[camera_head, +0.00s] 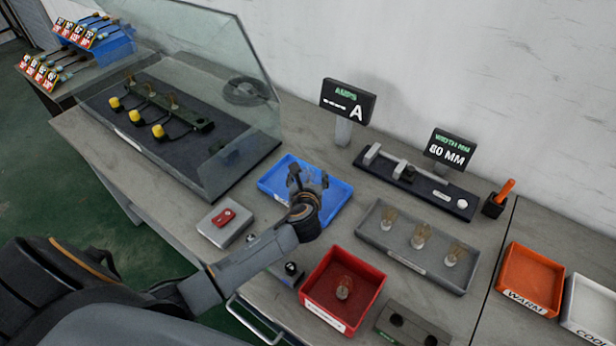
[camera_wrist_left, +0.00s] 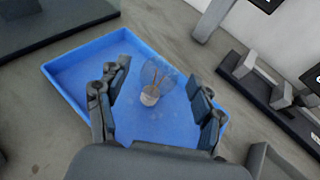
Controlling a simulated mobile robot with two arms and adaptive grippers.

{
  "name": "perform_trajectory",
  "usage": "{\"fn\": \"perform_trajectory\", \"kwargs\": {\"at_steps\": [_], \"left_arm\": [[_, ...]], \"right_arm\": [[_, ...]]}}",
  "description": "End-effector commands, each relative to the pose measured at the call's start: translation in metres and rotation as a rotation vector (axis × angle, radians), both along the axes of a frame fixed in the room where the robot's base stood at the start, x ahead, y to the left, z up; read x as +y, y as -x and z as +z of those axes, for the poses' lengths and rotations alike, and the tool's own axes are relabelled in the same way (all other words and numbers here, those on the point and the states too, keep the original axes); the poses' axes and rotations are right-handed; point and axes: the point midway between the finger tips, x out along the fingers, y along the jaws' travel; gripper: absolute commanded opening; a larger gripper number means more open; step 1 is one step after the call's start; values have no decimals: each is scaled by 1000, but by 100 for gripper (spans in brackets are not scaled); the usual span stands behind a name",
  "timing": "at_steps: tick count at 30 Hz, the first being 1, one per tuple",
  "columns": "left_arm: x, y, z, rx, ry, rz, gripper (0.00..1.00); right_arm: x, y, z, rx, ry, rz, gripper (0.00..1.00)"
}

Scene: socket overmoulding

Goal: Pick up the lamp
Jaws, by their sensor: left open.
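A clear glass lamp with a pale base (camera_wrist_left: 152,92) is in the blue tray (camera_wrist_left: 75,76), seen in the left wrist view. My left gripper (camera_wrist_left: 160,100) is open, with one finger on each side of the lamp in that view; I cannot tell whether either finger touches it. In the head view my left gripper (camera_head: 307,180) is over the blue tray (camera_head: 275,183) and hides the lamp there. More lamps (camera_head: 420,236) stand in a grey tray (camera_head: 385,243), and one lamp (camera_head: 344,287) is in a red bin (camera_head: 375,285). My right gripper is not in view.
A glass-shielded station (camera_head: 215,150) stands to the left of the blue tray. Two displays (camera_head: 348,101) and a dark measuring fixture (camera_head: 440,193) are at the back. A grey box with a red switch (camera_head: 225,222) is close to my arm. Orange (camera_head: 530,278) and white bins (camera_head: 590,305) are right.

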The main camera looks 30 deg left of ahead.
Motion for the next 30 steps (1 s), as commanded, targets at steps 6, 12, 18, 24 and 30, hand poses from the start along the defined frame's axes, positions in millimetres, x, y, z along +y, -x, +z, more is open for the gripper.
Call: {"fn": "perform_trajectory", "kwargs": {"at_steps": [6, 12, 18, 24, 30], "left_arm": [[7, -13, -6, 0, 0, 1, 67], [7, -13, -6, 0, 0, 1, 65], [7, -13, -6, 0, 0, 1, 24], [7, -13, -6, 0, 0, 1, 14], [7, -13, -5, -1, -1, 1, 14]], "right_arm": [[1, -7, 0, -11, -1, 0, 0], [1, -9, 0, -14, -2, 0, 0], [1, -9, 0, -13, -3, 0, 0], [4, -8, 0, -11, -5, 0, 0], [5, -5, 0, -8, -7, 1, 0]]}}
